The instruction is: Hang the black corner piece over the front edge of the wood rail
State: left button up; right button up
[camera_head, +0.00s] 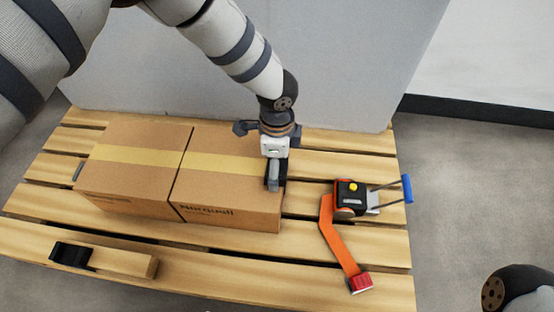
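A black corner piece (71,255) is at the front left of the pallet, at the left end of a short wood rail (126,263). It looks to be touching that end, but I cannot tell whether it hangs over an edge. My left gripper (275,187) points down at the right side of the right-hand cardboard box, well right of and behind the corner piece. Its fingers are seen edge-on and look close together. I cannot tell whether they hold anything. My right gripper is out of view; only part of my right arm shows at the lower right.
Two cardboard boxes (222,205) stand side by side on the slatted wooden pallet (230,278). An orange strap with a black ratchet (350,196) and blue handle lies to the right. A grey panel (340,70) stands behind. The pallet's front strip is mostly clear.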

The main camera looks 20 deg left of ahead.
pick_arm(q)
jog(key=c, duration=0.7)
jog(key=shift+r, duration=0.1)
jog(key=shift+r+p, duration=1.75)
jog(key=shift+r, duration=1.2)
